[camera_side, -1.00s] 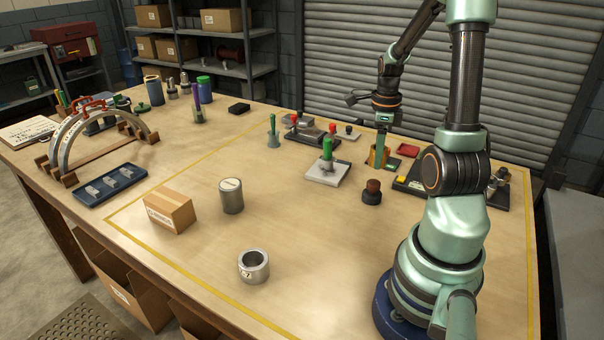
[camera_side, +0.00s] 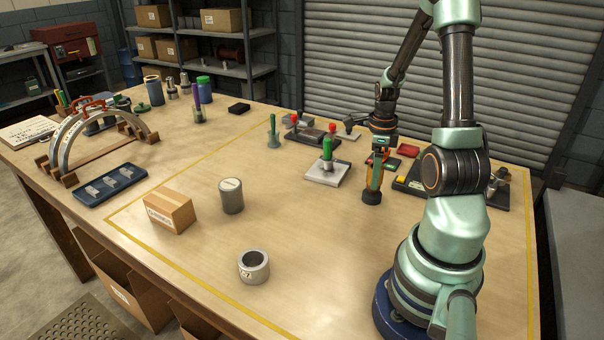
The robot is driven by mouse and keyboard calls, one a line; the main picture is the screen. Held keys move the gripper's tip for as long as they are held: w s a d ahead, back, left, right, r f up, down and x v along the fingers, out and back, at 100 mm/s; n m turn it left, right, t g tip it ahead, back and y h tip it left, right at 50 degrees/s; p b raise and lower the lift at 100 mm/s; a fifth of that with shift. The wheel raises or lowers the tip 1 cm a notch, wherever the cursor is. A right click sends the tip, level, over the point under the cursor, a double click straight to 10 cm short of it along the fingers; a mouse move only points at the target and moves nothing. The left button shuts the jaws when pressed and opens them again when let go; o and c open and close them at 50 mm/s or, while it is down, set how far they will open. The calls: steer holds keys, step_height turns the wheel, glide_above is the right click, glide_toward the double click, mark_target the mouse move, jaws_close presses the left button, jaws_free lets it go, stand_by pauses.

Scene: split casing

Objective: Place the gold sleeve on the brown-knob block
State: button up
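The gold sleeve (camera_side: 376,177) is upright at the right of the table, between the green fingers of my gripper (camera_side: 373,174), which is shut on it. The sleeve is in line with the brown-knob block, whose dark round base (camera_side: 371,197) shows directly below. The brown knob is hidden behind the sleeve and fingers. I cannot tell whether the sleeve is around the knob or just in front of or above it, nor whether it touches the base.
A grey plate with a green-handled clamp (camera_side: 327,170) stands just left of the block. A grey canister (camera_side: 231,196) and a steel ring (camera_side: 254,267) stand farther left. The table's middle front is clear.

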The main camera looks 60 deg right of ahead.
stand_by(0.3)
step_height(320, 180, up, 12)
steer(key=w+a+r+n+t, duration=0.2)
steer(key=a+n, duration=0.7)
steer(key=n, duration=0.1)
steer(key=w+a+r+n+t, duration=0.1)
steer(key=w+a+r+n, duration=0.1)
steer(key=a+n, duration=0.8)
steer(key=w+a+r+n+t, duration=0.2)
steer(key=w+a+n, duration=0.2)
steer(key=a+n, duration=0.5)
steer(key=shift+w+a+r+n+t, duration=0.15)
steer(key=shift+a+r+n+t, duration=0.2)
steer(key=shift+n, duration=1.35)
steer(key=shift+d, duration=0.1)
